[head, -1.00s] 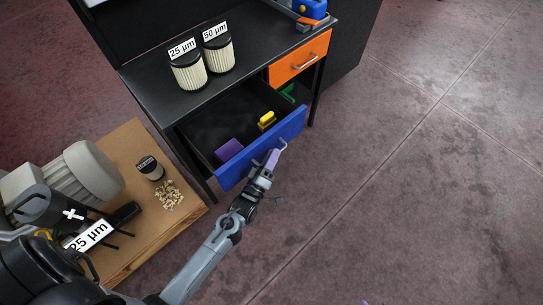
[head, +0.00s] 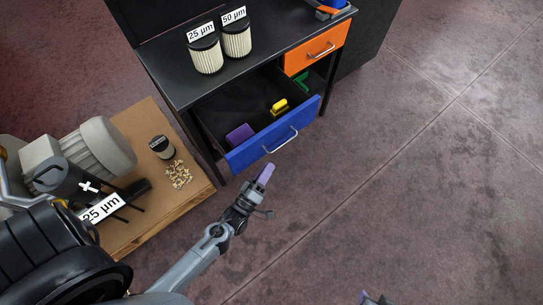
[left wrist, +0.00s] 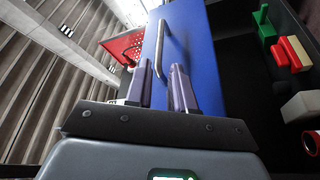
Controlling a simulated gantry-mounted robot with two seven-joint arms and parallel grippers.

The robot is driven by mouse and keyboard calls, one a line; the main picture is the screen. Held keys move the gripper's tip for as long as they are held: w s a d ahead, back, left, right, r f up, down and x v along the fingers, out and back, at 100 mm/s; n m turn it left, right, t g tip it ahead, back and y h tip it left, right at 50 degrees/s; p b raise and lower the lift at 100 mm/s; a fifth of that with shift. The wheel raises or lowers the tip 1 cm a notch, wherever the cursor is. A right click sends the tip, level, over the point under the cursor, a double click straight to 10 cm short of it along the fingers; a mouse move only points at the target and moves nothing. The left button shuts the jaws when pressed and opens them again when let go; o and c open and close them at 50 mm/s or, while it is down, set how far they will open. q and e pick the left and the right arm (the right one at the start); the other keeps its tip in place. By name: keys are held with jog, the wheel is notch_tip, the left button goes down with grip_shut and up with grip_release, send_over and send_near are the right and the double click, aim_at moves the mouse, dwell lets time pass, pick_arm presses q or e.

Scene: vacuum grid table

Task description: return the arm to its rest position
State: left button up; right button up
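My left gripper (head: 265,174) is in front of the pulled-out blue drawer (head: 247,155), apart from its silver handle (head: 280,141). In the left wrist view, its two purple-grey fingers (left wrist: 163,88) stand apart with nothing between them. The blue drawer front (left wrist: 192,50) and its handle (left wrist: 158,48) show just beyond the fingertips. My right gripper (head: 372,299) shows only as a purple tip at the bottom edge of the head view, and the rest is cut off.
The drawer holds a purple item (head: 239,134) and a yellow item (head: 279,107). Two filters labelled 25 µm (head: 206,55) and 50 µm (head: 236,40) stand on the black bench (head: 165,72). A wooden table (head: 140,225) with a pump (head: 95,150) is at left. Open floor lies at right.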

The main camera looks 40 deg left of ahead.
pick_arm(q)
jog(key=shift+s+d+f, duration=0.1)
jog(key=shift+s, duration=0.3)
